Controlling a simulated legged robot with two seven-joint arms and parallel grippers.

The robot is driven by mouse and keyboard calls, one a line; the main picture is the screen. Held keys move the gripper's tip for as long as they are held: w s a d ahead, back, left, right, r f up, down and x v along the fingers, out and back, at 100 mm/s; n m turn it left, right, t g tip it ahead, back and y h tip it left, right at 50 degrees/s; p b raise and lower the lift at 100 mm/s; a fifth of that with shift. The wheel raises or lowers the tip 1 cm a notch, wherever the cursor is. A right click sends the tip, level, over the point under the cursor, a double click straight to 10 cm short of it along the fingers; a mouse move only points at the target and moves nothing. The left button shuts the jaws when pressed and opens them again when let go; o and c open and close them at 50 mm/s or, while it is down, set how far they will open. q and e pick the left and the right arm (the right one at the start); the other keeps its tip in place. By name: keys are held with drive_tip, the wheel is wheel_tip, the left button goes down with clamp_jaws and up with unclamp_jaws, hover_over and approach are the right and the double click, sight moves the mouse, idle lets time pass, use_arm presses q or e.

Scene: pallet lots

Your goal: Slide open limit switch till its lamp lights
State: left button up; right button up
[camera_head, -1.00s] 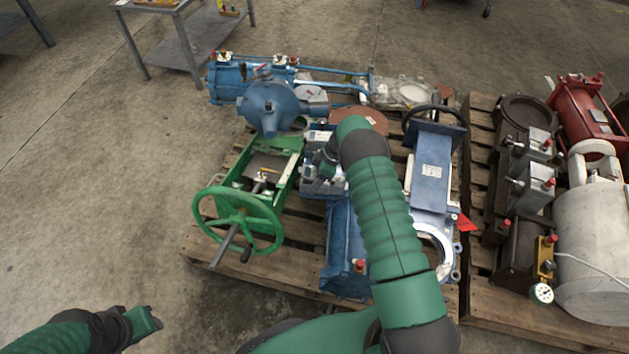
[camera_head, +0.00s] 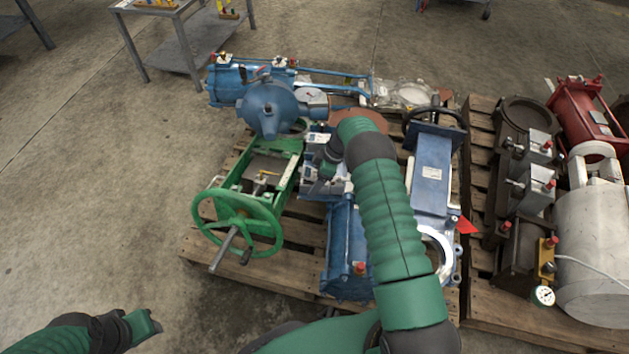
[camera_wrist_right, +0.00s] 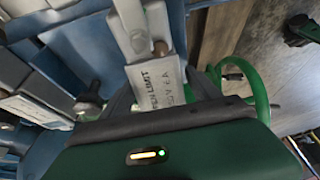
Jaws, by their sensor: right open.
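In the right wrist view, a white plate lettered "OPEN LIMIT" (camera_wrist_right: 155,85) sits below a pale grey switch body (camera_wrist_right: 136,30) with a small brown knob. My right gripper (camera_wrist_right: 163,92) is open, its dark fingers on either side of the plate; I cannot tell whether they touch it. Whether a lamp is lit is unclear. In the head view my right gripper (camera_head: 322,172) is down at the grey and blue switch boxes (camera_head: 318,150) mid-pallet, partly hidden by my forearm. My left gripper (camera_head: 148,323) is low at the left, away from the pallet, its jaws unclear.
A green valve with a handwheel (camera_head: 238,222) stands left of the boxes. A blue domed actuator (camera_head: 270,108) is behind, and a blue gate valve (camera_head: 431,170) is at the right. A second pallet (camera_head: 490,318) with machinery lies further right. Floor at left is clear.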

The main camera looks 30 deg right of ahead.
drive_tip(key=p+v, duration=0.6)
drive_tip(key=v, duration=1)
drive_tip(key=shift+d, duration=0.2)
